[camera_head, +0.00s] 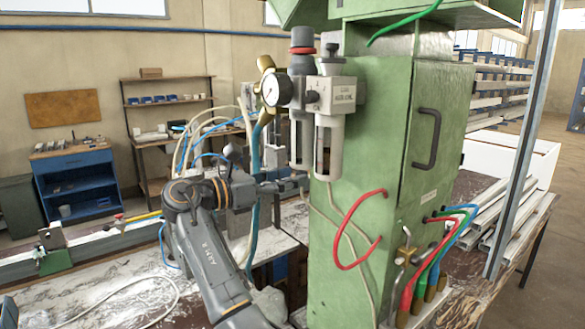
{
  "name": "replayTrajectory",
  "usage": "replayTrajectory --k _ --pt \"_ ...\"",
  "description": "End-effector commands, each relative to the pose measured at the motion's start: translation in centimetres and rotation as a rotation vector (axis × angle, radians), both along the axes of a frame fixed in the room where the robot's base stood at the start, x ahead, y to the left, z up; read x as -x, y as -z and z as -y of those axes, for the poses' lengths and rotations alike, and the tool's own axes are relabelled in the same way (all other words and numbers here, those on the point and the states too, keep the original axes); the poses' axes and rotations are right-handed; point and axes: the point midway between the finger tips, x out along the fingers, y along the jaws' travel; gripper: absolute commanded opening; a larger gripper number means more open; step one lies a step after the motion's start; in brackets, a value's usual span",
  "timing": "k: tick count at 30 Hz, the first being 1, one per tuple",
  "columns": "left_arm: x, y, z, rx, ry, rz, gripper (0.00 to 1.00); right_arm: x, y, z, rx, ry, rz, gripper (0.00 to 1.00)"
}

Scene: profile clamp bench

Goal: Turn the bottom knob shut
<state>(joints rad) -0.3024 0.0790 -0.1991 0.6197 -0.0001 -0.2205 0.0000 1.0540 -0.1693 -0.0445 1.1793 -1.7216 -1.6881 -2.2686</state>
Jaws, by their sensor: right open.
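The air filter-regulator unit (338,92) is fixed to the left side of the green machine cabinet (375,150). It has a dark top knob (302,38) with a red ring and two hanging bowls; the right one is a pale bowl (328,150). No bottom knob shows clearly under the bowls; my gripper and the bowls' lower ends crowd that spot. My right gripper (298,184) is open, reaching in from the left, its fingertips just below and beside the left bowl. I cannot tell whether it touches anything. My left gripper is out of view.
A pressure gauge (277,90) and a blue hose (254,215) are close to my right gripper. A red hose loop (345,235) sticks out from the cabinet. A brass valve (406,254) and coloured hoses are lower right. A metal post (520,150) stands at right.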

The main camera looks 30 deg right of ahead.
Motion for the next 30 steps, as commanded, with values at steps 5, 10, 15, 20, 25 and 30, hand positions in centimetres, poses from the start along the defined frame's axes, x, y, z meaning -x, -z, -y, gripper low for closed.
replayTrajectory --k 5,10,15,20,25,30 --pt "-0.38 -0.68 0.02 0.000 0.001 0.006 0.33 0.04 -0.05 1.34 -0.001 0.000 0.001 0.49" --pt "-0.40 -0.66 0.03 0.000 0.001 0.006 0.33 0.03 0.06 1.52 0.000 -0.001 0.001 0.49" --pt "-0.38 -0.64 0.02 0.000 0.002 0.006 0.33 0.03 0.06 1.50 0.000 0.000 0.001 0.41" --pt "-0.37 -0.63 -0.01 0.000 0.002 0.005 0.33 0.03 0.05 1.49 -0.001 0.000 0.001 0.08" --pt "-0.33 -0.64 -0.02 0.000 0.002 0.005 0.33 0.03 0.03 1.48 0.000 -0.001 0.001 0.00" --pt "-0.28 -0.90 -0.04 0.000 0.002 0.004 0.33 0.11 -0.04 1.48 0.001 -0.022 0.001 0.00"
